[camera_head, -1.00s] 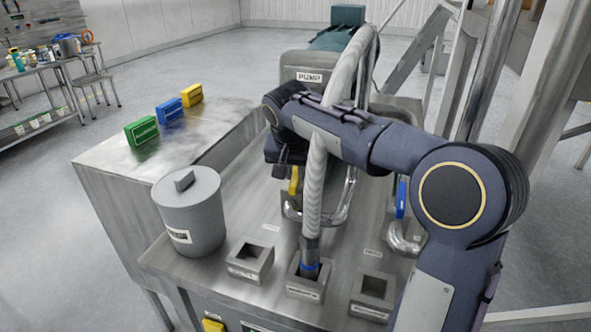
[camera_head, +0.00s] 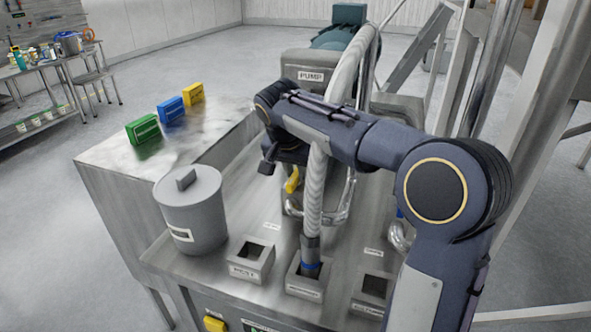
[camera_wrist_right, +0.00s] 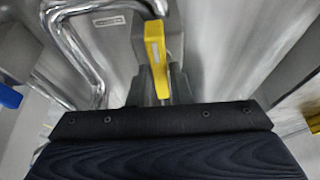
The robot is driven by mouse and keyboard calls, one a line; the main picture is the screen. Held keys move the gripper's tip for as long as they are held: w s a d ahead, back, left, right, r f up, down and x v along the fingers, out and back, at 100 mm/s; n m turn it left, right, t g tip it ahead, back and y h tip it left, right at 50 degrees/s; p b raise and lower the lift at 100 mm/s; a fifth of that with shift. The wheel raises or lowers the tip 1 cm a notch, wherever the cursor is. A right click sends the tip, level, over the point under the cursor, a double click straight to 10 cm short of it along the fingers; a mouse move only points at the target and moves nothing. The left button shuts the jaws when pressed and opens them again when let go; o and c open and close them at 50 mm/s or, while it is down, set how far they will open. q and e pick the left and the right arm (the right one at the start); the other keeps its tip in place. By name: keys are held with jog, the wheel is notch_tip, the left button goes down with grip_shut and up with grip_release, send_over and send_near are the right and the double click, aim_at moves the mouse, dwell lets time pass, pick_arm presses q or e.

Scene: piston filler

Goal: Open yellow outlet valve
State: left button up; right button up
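The yellow outlet valve handle (camera_head: 292,180) is on the pipework below the pump, left of the white hose. In the right wrist view the yellow handle (camera_wrist_right: 155,55) stands upright in the middle, just beyond the dark edge of my gripper. My right gripper (camera_head: 272,160) is at the handle, pointing down beside it. Dark grey shapes flank the handle's lower end in the wrist view; I cannot tell whether they are fingertips or valve body, nor whether they touch it. My arm hides part of the valve. My left gripper is not in view.
A ribbed hose (camera_head: 315,195) runs down to a socket block (camera_head: 306,283). A lidded grey pot (camera_head: 190,215) stands left on the metal bench. Green (camera_head: 143,129), blue (camera_head: 170,110) and yellow (camera_head: 194,95) boxes lie behind it. A bent pipe (camera_wrist_right: 75,50) runs left of the handle.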

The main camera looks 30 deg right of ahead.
aim_at(291, 181)
jog(key=o, duration=0.3)
jog(key=shift+o, duration=0.2)
jog(key=v, duration=0.7)
jog(key=shift+a+r, duration=0.1)
jog(key=shift+r, duration=0.3)
